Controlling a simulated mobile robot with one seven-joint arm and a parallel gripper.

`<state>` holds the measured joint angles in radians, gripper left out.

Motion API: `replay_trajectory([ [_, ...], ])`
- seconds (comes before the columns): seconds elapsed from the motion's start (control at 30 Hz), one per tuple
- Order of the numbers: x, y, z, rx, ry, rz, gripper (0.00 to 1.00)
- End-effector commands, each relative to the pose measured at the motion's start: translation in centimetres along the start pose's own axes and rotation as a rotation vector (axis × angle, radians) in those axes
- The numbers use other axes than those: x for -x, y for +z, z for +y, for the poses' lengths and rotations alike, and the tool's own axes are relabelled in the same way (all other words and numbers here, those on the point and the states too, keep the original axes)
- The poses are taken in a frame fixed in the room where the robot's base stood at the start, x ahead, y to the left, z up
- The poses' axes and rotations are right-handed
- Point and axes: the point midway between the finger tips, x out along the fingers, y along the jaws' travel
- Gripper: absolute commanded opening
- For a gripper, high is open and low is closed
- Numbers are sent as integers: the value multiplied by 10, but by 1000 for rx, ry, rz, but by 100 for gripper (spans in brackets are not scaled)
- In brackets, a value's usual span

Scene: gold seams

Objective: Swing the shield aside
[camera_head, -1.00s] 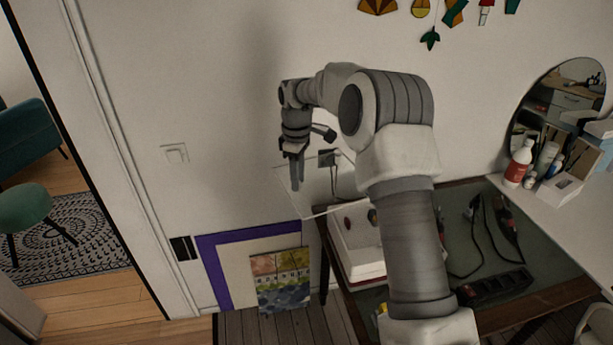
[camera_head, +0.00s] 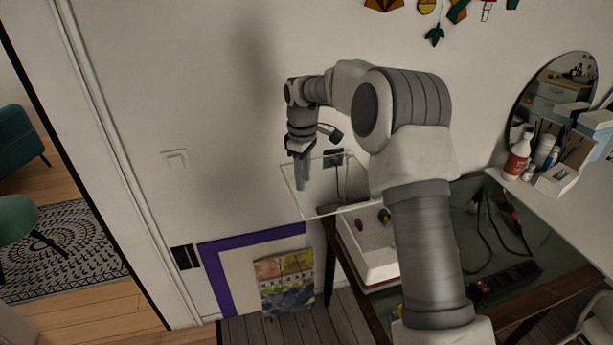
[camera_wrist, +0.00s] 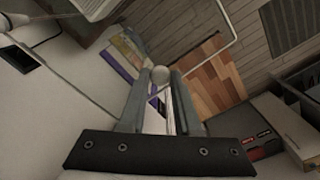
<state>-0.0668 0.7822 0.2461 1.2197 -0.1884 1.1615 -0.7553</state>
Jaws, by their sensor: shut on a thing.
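The shield is a clear, thin-edged panel (camera_head: 325,201) beside the wall, at the left end of a white machine (camera_head: 372,252) with a red knob. My gripper (camera_head: 302,184) points down at the shield's left part in the head view. In the wrist view, the fingers (camera_wrist: 158,88) close around a small pale round knob (camera_wrist: 160,75), which seems to belong to the shield. The shield's pale rim (camera_wrist: 222,50) runs beyond the fingertips there. My arm hides part of the machine in the head view.
A wall socket (camera_head: 334,158) with a cord is behind the shield. A purple-framed board (camera_head: 218,278) and a colourful picture (camera_head: 287,283) lean on the wall below. A dark power strip (camera_head: 505,283) lies on the bench. Bottles (camera_head: 517,158) stand on the right-hand table.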

Motion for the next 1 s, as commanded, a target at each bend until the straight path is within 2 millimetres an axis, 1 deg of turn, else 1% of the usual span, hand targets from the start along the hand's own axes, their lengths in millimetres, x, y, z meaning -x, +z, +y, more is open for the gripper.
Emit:
replay_trajectory([
  [0.57, 0, -2, -2, 1, -1, 0, 0],
  [0.6, 0, -2, -2, 1, -1, 0, 33],
  [0.73, 0, -2, -2, 1, -1, 0, 57],
  [0.77, 0, -2, -2, 1, -1, 0, 61],
  [1.0, 0, -2, -2, 0, 0, 0, 61],
])
